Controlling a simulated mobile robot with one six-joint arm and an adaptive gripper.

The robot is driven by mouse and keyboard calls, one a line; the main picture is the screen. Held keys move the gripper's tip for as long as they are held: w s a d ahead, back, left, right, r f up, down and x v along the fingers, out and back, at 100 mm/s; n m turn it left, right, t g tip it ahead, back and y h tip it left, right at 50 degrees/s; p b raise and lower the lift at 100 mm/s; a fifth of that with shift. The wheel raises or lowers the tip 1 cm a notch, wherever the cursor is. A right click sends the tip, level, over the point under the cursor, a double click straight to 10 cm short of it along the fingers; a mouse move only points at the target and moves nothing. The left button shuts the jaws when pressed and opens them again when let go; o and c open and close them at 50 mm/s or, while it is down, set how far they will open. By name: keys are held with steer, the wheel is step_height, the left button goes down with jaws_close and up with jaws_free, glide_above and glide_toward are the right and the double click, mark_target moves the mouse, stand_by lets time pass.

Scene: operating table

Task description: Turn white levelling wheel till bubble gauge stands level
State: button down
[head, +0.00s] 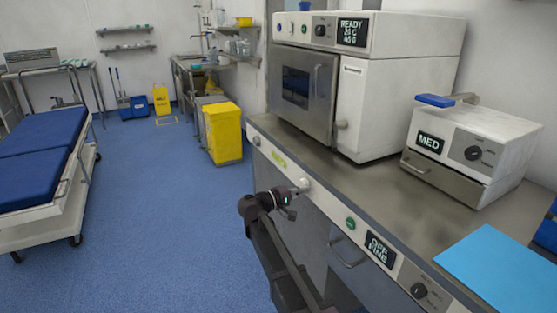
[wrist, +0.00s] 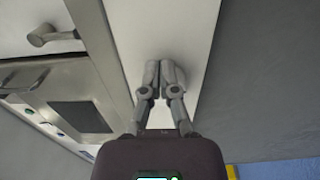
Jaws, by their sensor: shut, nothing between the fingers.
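A small white round wheel (head: 304,184) sits on the white front panel of the steel bench, right by the tip of my gripper. A yellow-green strip (head: 279,160), which looks like the bubble gauge, is on the same panel to its left; its bubble is too small to read. My gripper (head: 292,194) is at the panel, just below and left of the wheel. In the wrist view my gripper (wrist: 161,70) has its fingers together with nothing between them, in front of a plain white surface. I cannot tell whether it touches the wheel, which is not clear there.
The bench (head: 365,180) carries a large white oven (head: 385,95), a smaller white box unit (head: 465,150) and a blue sheet (head: 500,270). The panel also has a green button (head: 350,223), a display (head: 380,250) and a black knob (head: 419,290). Open blue floor (head: 170,230) lies left.

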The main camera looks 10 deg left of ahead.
steer(key=shift+w+r+p, duration=0.15)
steer(key=shift+r+p, duration=0.25)
steer(key=shift+r, duration=0.1)
stand_by(0.5)
steer(key=shift+s+d+r, duration=0.15)
steer(key=shift+s, duration=0.15)
stand_by(0.5)
steer(key=v, duration=0.6)
stand_by(0.4)
steer(key=shift+s+a+f+b, duration=0.1)
steer(key=shift+a+f+b, duration=0.15)
steer(key=shift+f+b, duration=0.55)
steer(key=shift+s+a+f+b, duration=0.1)
steer(key=shift+a+f+b, duration=0.1)
steer(key=shift+f+b, duration=0.6)
steer(key=shift+d, duration=0.1)
steer(key=shift+x, duration=3.45)
